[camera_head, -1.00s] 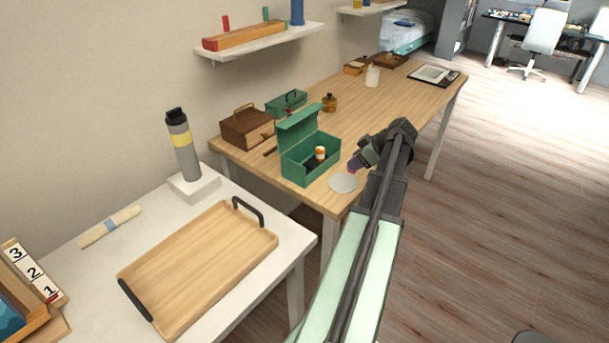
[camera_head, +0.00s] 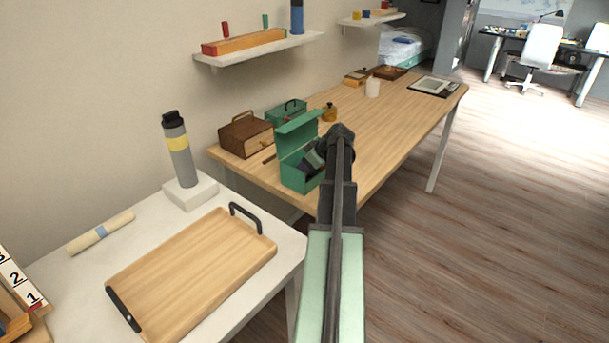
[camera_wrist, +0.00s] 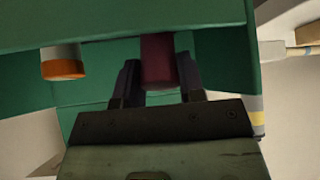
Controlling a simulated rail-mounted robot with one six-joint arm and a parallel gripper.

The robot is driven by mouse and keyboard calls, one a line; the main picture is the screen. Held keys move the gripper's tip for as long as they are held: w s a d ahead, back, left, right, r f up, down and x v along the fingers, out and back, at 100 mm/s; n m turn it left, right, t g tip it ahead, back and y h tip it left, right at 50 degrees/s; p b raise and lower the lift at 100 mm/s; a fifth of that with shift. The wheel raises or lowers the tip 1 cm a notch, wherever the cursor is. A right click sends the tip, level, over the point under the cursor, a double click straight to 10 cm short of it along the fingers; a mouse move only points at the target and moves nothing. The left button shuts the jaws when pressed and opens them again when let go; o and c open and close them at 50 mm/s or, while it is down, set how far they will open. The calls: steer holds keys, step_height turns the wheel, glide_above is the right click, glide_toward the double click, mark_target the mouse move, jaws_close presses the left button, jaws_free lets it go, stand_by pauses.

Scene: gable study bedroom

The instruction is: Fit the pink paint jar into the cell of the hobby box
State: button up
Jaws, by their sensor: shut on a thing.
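The hobby box (camera_head: 297,178) is green, with its lid (camera_head: 299,132) raised, near the front end of the wooden table. My gripper (camera_head: 314,157) is at the box opening, in front of the lid. In the wrist view my gripper (camera_wrist: 157,85) is shut on the pink paint jar (camera_wrist: 158,62), which looks dark maroon in shade between the two fingers. Green box surfaces surround the jar, and a green band cuts off its upper part. A white jar with an orange band (camera_wrist: 62,62) is to its left, apart. The cell is hidden, and I cannot tell whether the jar touches it.
A brown wooden case (camera_head: 243,139) and a smaller green case (camera_head: 287,112) stand behind the hobby box. An amber bottle (camera_head: 329,113) and a white jar (camera_head: 372,88) are farther along the wooden table (camera_head: 410,115). A wooden tray (camera_head: 195,265) lies on the nearer white table.

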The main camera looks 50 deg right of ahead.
steer(key=r+g+p, duration=0.1)
steer(key=p, duration=0.3)
steer(key=shift+w+g, duration=0.4)
steer(key=shift+w+f+g+p, duration=0.15)
steer(key=shift+g+p, duration=0.45)
steer(key=shift+g, duration=0.2)
step_height(320, 180, down, 3)
steer(key=b, duration=0.2)
steer(key=shift+h+b, duration=0.3)
steer(key=shift+b, duration=0.05)
steer(key=shift+s+r, duration=0.2)
steer(key=shift+r, duration=0.05)
steer(key=shift+f, duration=0.1)
steer(key=o, duration=1)
